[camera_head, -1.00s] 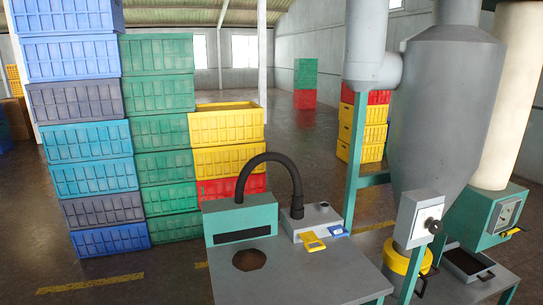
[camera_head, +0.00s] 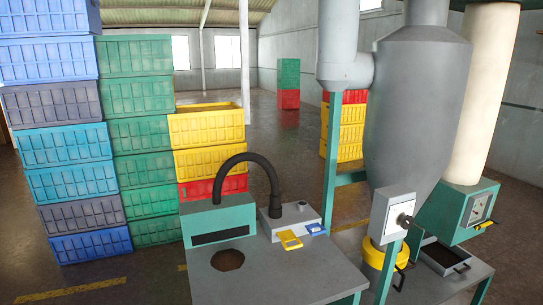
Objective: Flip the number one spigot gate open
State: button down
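A grey metal hopper (camera_head: 415,120) with a cone-shaped bottom stands at the right. A light grey box (camera_head: 394,215) with a dark round knob (camera_head: 405,220) is mounted in front of its lower end. A yellow collar (camera_head: 375,255) sits below, with a dark handle (camera_head: 402,277) beside it. Farther right, a green unit (camera_head: 455,212) under a cream column carries a framed plate and a small yellow lever (camera_head: 484,224). I cannot read any number, so I cannot tell which part is the number one spigot gate. My gripper is not in view.
A grey table (camera_head: 290,275) with a green-fronted box (camera_head: 218,220) and a black hose (camera_head: 247,160) stands at the front centre. Stacked crates (camera_head: 70,145) fill the left. A dark tray (camera_head: 445,258) sits under the green unit. Open floor lies at lower left.

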aim_at(285, 236)
jog(key=l, duration=0.15)
jog(key=i+j, duration=0.15)
jog(key=i, duration=0.35)
jog(key=i+j+u, duration=0.1)
jog(key=i, duration=0.45)
jog(key=j, duration=0.1)
